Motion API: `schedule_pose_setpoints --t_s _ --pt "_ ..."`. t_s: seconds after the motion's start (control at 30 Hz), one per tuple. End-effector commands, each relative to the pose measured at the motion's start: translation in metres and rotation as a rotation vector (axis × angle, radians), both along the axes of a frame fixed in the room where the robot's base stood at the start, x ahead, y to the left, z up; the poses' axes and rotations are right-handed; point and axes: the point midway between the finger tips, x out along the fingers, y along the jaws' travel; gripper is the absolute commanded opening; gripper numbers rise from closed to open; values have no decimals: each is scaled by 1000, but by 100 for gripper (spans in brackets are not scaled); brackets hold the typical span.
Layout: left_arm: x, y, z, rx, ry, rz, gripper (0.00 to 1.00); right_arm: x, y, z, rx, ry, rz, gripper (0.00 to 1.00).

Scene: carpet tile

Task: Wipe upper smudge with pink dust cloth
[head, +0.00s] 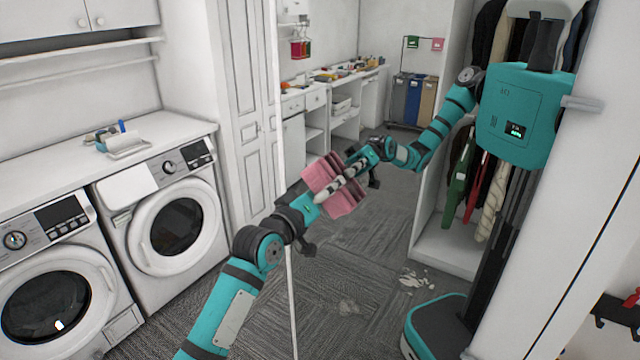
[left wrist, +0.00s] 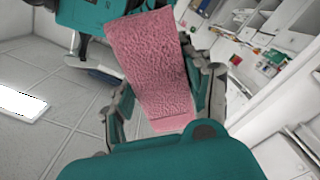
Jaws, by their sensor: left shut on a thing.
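My left gripper (head: 327,193) reaches in from the lower left, shut on the pink dust cloth (head: 322,174). In the left wrist view the cloth (left wrist: 150,62) stands up between the two fingers and hides much of what lies behind it. A large mirror fills the middle and right of the head view, and my own arm and body show in it. The cloth is close to its reflection; I cannot tell whether it touches the glass. Pale smears show low on the mirror: a brighter smudge (head: 415,279) and a fainter one (head: 347,307), both below and apart from the cloth. My right gripper is out of view.
Two front-loading washers (head: 165,222) stand at the left under a white counter (head: 150,140) holding small items. A white folding door (head: 235,100) is beside the mirror's left edge. The shelves, bins and hanging clothes at the right appear within the reflection.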

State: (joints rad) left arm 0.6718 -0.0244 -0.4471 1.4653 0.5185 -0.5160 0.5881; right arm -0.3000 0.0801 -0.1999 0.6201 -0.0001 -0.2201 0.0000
Motion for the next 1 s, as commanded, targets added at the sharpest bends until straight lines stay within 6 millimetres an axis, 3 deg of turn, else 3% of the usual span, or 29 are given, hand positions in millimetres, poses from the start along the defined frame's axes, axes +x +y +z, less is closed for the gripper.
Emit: schedule_pose_setpoints --t_s 0.1,0.63,1.0 --pt "-7 -11 4 -2 2 -4 26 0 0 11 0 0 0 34" --pt "-26 -36 4 -3 1 -4 26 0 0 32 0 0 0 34" --pt "-35 -48 1 0 -1 -1 26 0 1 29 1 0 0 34"
